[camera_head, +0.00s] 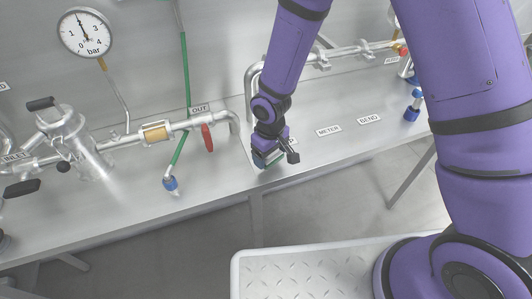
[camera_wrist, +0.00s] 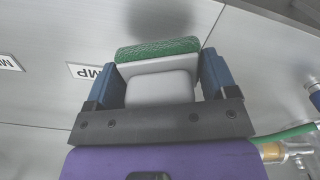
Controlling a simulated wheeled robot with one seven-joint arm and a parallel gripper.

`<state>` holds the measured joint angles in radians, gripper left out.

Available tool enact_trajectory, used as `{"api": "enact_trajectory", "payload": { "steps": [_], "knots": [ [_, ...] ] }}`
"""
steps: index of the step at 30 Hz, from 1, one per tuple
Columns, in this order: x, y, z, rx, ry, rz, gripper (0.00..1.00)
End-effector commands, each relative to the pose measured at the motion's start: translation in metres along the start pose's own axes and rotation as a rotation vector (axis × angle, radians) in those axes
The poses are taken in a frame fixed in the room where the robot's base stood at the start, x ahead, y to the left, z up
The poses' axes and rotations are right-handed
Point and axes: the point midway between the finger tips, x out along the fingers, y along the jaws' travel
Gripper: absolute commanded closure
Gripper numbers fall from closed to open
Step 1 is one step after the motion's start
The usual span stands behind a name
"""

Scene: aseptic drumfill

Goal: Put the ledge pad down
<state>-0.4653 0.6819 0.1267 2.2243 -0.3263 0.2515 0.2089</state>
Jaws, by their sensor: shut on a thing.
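The ledge pad (camera_wrist: 158,50) shows in the wrist view as a green scouring face on a light grey body. My gripper (camera_wrist: 160,85) is shut on the grey body, with a blue finger on each side. In the head view my gripper (camera_head: 268,158) is low over the front part of the steel bench, by a label partly hidden behind it. Only a sliver of the pad shows there. A dark shadow lies on the steel beyond the pad in the wrist view. I cannot tell whether the pad touches the bench.
The steel bench (camera_head: 335,148) has free room around the METER (camera_head: 328,130) and BEND (camera_head: 370,119) labels. Left of my gripper are a pipe with a red handle (camera_head: 207,138) and a green hose with a blue end (camera_head: 170,184). A pressure gauge (camera_head: 86,33) is on the back wall.

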Motion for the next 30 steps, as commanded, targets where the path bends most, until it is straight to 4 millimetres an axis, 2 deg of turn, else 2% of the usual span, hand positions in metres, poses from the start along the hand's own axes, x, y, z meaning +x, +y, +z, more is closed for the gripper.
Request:
{"api": "enact_trajectory", "payload": {
  "steps": [6, 17, 18, 21, 30],
  "knots": [
    [0.027, 0.000, 0.006, -0.002, -0.003, 0.000, 0.56],
    [0.031, 0.001, 0.006, -0.001, -0.001, 0.000, 0.56],
    [0.031, 0.001, 0.006, -0.001, -0.001, 0.000, 0.19],
    [0.031, 0.001, 0.006, -0.001, -0.001, 0.000, 0.00],
    [0.027, 0.001, 0.006, -0.001, 0.001, 0.000, 0.00]
  ]
}}
